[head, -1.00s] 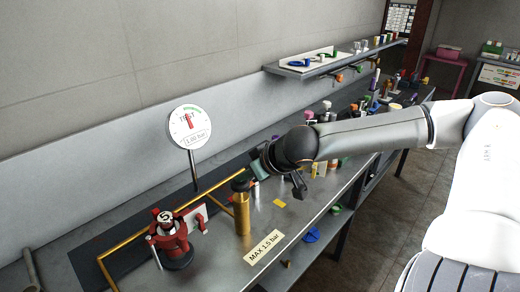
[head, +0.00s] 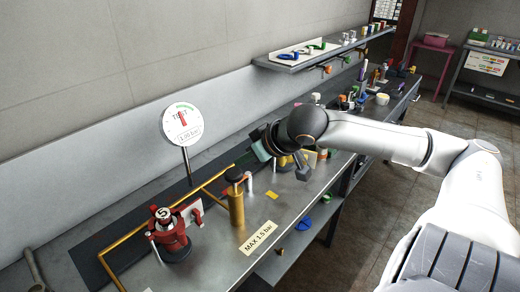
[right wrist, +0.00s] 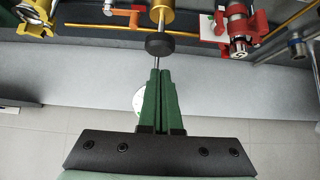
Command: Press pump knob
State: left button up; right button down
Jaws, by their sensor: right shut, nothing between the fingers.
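The pump is an upright brass cylinder (head: 237,210) with a round black knob (head: 235,174) on top. In the right wrist view the knob (right wrist: 160,45) sits on a thin rod above the brass body (right wrist: 163,14). My right gripper (head: 254,154) is shut and empty, above and to the right of the knob in the head view. Its green fingertips (right wrist: 160,73) point toward the knob in the wrist view, with a small gap visible. The left gripper is not in view.
A round gauge (head: 182,123) on a post stands behind the pump, its label seeming to read 1.00 bar. A red device marked 5 (head: 165,232) stands left of the pump. A MAX 1.5 bar label (head: 258,238) lies on the bench. Several bottles crowd the bench's far end.

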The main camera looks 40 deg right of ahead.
jog(key=v, duration=0.6)
jog(key=shift+s+r, duration=0.2)
jog(key=shift+f, duration=0.1)
dwell(1.4)
jog(key=s+f+g, duration=0.2)
jog(key=s+f, duration=0.1)
jog(key=f, duration=0.9)
jog(key=s+a+f+n+g, duration=0.1)
jog(key=s+a+f+g, duration=0.2)
jog(key=s+a+f, duration=1.15)
jog(key=w+a+f+t, duration=0.2)
jog(key=f, duration=0.4)
jog(key=w+a+f+t+y, duration=0.1)
jog(key=w+a+f+t, duration=0.2)
jog(key=f, duration=0.3)
jog(key=shift+w+a+f+y, duration=0.2)
jog(key=shift+w+y, duration=0.1)
